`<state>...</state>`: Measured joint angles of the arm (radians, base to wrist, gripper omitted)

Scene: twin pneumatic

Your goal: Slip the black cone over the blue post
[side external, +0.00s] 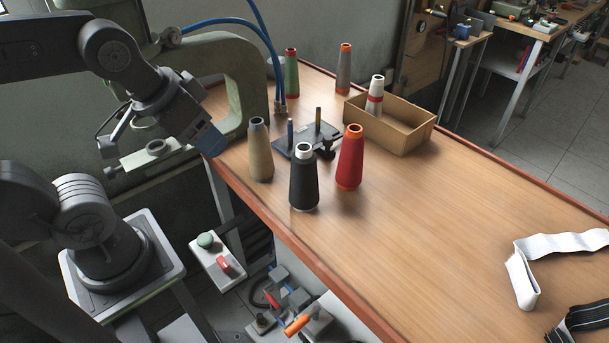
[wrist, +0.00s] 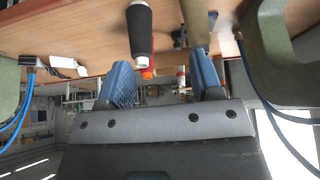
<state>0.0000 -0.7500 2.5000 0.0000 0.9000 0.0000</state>
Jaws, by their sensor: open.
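The black cone (side external: 304,180) stands upright on the table near its front edge, with a white top and white bottom rim. In the wrist view, which looks inverted, the black cone (wrist: 138,30) is beyond my fingers. The blue post (side external: 290,132) rises bare from a dark base plate (side external: 283,151), behind the black cone. A yellow post (side external: 318,115) stands on the same plate. My gripper (side external: 212,141) is to the left of the cones, off the table's edge. In the wrist view my gripper (wrist: 163,78) has its blue fingers apart with nothing between them.
A beige cone (side external: 260,152) and a red cone (side external: 350,160) flank the black one. Green (side external: 291,74) and grey (side external: 344,70) cones stand behind. A box (side external: 408,138) holds a white-and-red cone (side external: 375,97). A green C-frame (side external: 235,60) with blue hoses is close by.

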